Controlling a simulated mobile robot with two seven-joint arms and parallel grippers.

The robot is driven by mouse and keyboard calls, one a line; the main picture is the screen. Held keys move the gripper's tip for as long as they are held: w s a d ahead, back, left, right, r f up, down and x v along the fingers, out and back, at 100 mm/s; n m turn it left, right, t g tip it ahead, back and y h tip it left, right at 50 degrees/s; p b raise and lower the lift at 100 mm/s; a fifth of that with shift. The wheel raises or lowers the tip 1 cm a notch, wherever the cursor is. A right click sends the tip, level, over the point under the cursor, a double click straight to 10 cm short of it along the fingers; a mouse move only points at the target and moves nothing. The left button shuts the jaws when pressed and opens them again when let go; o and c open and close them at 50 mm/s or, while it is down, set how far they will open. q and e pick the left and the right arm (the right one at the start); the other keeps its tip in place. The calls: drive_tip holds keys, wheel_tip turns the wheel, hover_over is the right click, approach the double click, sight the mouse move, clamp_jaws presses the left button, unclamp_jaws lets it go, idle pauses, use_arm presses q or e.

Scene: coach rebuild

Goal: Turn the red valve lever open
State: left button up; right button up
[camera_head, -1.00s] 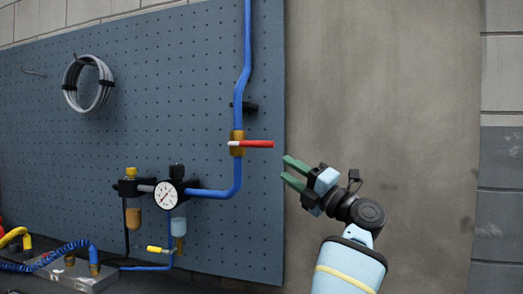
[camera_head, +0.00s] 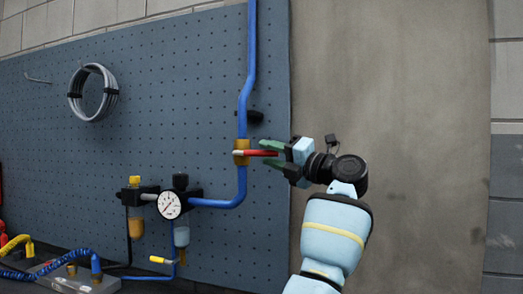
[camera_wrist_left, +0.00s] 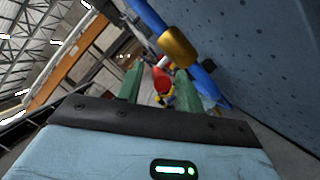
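The red valve lever (camera_head: 262,153) lies level in the head view. It points right from the brass valve body (camera_head: 241,146) on the blue vertical pipe (camera_head: 243,112). My left gripper (camera_head: 265,153) has come in from the right, with one green finger above the lever and one below it. In the left wrist view, the red lever end (camera_wrist_left: 161,82) shows between the two spread fingers, with a gap on each side. The brass valve body (camera_wrist_left: 178,47) is beyond the fingertips there. My right gripper is in neither view.
A blue pegboard (camera_head: 140,110) backs the pipework. A pressure gauge (camera_head: 169,205) sits lower left of the valve, and a grey hose coil (camera_head: 77,93) hangs at upper left. A black pipe clip (camera_head: 254,117) is just above the valve. Bare wall (camera_head: 400,90) lies to the right.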

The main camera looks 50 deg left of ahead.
use_arm(q)
drive_tip(key=shift+x, duration=1.45)
clamp_jaws()
